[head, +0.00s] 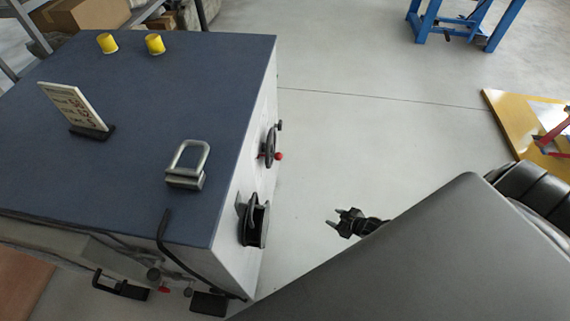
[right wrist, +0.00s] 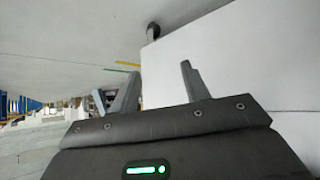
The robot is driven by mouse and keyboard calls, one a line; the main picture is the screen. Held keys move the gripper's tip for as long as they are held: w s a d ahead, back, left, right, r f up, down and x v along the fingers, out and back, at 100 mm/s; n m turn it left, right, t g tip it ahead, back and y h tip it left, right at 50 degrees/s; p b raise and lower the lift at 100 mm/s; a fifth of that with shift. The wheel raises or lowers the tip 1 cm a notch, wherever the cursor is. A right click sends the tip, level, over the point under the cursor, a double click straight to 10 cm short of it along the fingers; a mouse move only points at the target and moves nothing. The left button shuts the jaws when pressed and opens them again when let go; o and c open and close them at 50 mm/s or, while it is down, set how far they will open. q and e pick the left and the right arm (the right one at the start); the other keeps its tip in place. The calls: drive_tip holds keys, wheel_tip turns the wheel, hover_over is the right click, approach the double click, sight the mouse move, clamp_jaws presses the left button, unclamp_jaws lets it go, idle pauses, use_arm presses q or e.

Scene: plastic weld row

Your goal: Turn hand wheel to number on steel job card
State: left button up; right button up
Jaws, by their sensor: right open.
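A small pale job card (head: 75,104) with three printed lines stands tilted in a dark holder on the cabinet's blue top; its text is too small to read surely. A dark hand wheel (head: 269,148) with a red knob beside it sits on the cabinet's right side face. A second black wheel-like part (head: 256,222) is nearer on the same face. My right gripper (head: 335,217) is open and empty, right of the cabinet and apart from both wheels. Its two spread fingers (right wrist: 158,88) show in the right wrist view with nothing between them. My left gripper is not in view.
The cabinet top (head: 130,190) carries a steel shackle-like piece (head: 186,177) and two yellow caps (head: 154,44). A bent black bar (head: 165,245) and handles are at its front. Grey floor (head: 350,130) is clear to the right; a blue stand (head: 428,25) is far back.

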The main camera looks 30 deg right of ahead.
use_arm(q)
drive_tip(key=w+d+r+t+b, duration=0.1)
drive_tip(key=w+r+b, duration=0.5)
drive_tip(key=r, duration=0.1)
use_arm(e)
drive_tip(key=w+r+n+t+y, duration=0.3)
drive_tip(key=w+r+n+y, duration=0.3)
drive_tip(key=w+r, duration=0.85)
drive_tip(key=s+a+r+n+g+y+b, duration=0.2)
drive_tip(key=r+n+y, duration=0.15)
drive_tip(key=r, duration=0.45)
drive_tip(key=s+a+r+n+g+y+b, duration=0.25)
drive_tip(key=r+y, duration=0.25)
drive_tip(key=r, duration=0.3)
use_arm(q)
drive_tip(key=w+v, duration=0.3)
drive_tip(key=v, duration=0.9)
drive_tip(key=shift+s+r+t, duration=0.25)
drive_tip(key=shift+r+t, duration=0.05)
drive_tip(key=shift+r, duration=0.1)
use_arm(e)
drive_tip(key=w+a+m, duration=0.1)
drive_tip(key=w+a, duration=0.4)
drive_tip(key=a, duration=0.4)
drive_tip(key=shift+w, duration=0.2)
drive_tip(key=shift+a+r, duration=0.1)
clamp_jaws()
